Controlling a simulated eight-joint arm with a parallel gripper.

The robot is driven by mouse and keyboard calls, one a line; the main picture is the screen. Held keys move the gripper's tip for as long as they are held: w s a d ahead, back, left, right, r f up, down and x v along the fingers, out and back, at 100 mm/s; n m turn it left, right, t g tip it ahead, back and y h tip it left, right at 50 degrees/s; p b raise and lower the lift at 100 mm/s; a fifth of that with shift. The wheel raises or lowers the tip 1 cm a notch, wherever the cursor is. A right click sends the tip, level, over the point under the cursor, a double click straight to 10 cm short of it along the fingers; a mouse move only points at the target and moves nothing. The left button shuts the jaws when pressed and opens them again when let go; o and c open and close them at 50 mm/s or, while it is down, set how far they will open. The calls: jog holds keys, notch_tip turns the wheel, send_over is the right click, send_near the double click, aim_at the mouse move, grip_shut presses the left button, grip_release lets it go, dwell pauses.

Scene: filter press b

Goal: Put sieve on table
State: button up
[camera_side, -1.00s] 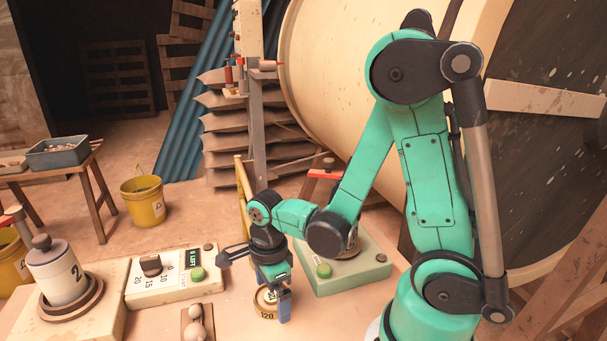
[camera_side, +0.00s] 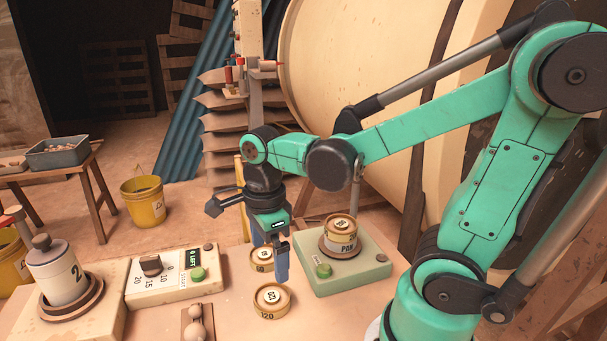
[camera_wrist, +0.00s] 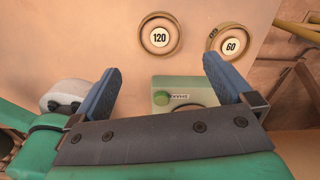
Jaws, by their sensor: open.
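A round yellow-tan sieve labelled 120 (camera_side: 271,309) lies flat on the pale table (camera_side: 345,320); it also shows in the wrist view (camera_wrist: 145,46). A second sieve labelled 60 (camera_side: 261,268) lies behind it, partly hidden by my gripper; it shows in the wrist view too (camera_wrist: 215,48). A tan stack marked PAN (camera_side: 338,244), with a small-labelled round piece on top, stands on the green machine base (camera_side: 353,283). My gripper (camera_side: 281,265) is open and empty, fingers pointing down, above the table between the sieves and the green base. Its blue fingers spread wide in the wrist view (camera_wrist: 163,78).
A control box (camera_side: 175,288) with a dial and green button stands left of the sieves. A lidded jar marked 2 (camera_side: 55,275) sits further left. A small wooden piece (camera_side: 196,322) lies at the front. Table right of sieve 120 is clear.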

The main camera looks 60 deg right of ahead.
jog(key=r+n+t, duration=0.1)
jog(key=n+t, duration=0.1)
jog(key=n, duration=0.6)
jog(key=w+a+r+n+t, duration=0.1)
jog(key=n+t, duration=0.1)
jog(key=n, duration=0.6)
jog(key=w+r+n+t, duration=0.1)
jog(key=r+n+t, duration=0.1)
jog(key=n, duration=0.6)
jog(key=shift+w+a+n+t, duration=0.25)
jog(key=shift+n+t, duration=0.15)
jog(key=shift+t, duration=0.2)
